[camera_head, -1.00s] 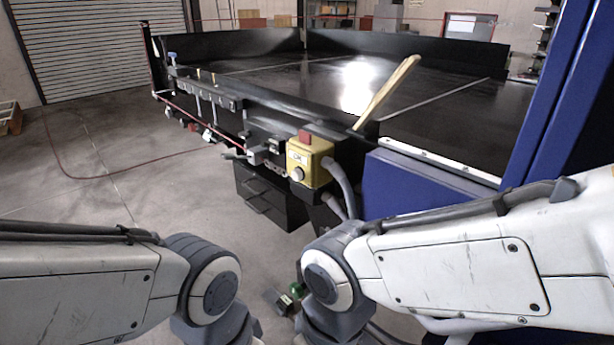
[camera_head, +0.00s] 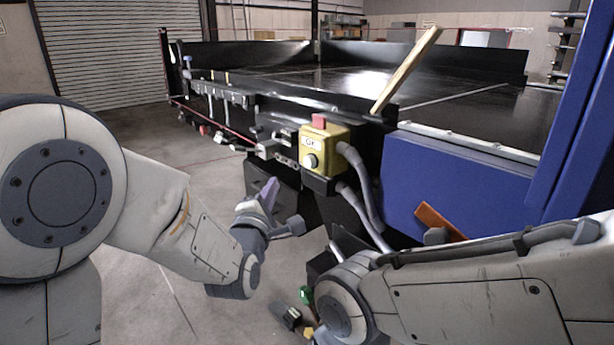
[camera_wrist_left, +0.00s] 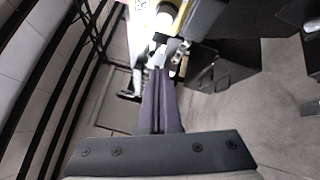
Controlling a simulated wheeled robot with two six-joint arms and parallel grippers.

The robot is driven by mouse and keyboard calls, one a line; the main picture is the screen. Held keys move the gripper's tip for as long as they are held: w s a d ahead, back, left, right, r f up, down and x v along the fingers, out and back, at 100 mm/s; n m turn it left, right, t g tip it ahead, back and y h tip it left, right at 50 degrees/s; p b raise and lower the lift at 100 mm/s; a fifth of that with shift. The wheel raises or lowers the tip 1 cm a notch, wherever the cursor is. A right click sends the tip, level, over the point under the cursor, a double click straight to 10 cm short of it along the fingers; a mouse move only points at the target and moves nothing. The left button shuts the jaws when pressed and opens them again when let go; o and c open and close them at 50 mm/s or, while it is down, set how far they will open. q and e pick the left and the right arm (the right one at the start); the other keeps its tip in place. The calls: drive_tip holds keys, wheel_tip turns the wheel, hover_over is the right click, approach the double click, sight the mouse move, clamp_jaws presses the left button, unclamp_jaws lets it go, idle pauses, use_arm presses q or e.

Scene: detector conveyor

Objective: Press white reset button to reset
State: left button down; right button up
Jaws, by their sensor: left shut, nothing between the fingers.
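The white reset button (camera_head: 311,161) is a round knob on the front face of a yellow control box (camera_head: 338,155) at the conveyor's near corner. A red button (camera_head: 318,121) sits on top of the box. My left gripper (camera_head: 270,190) is shut and empty, below and left of the box, apart from it in the head view. In the left wrist view its shut fingertips (camera_wrist_left: 158,72) point toward the white button (camera_wrist_left: 160,38), with the yellow box (camera_wrist_left: 168,8) at the top edge. I cannot tell the exact gap there.
The black conveyor table (camera_head: 345,82) spreads behind the box, with a wooden stick (camera_head: 408,68) leaning up from it. Grey hoses (camera_head: 365,185) hang right of the box. A blue panel (camera_head: 460,185) stands at the right. The floor at left is open.

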sight(308, 162)
use_arm(q)
drive_tip(key=a+n+t, duration=0.1)
drive_tip(key=r+n, duration=0.1)
drive_tip(key=shift+w+a+r+n+t+y, duration=0.25)
drive_tip(key=shift+w+a+n+t+y, duration=0.05)
drive_tip(key=shift+w+a+n+t, duration=0.1)
drive_tip(key=w+d+p, duration=0.1)
drive_tip(key=w+d, duration=0.4)
drive_tip(key=d, duration=0.2)
drive_tip(key=shift+d, duration=0.1)
idle(2.1)
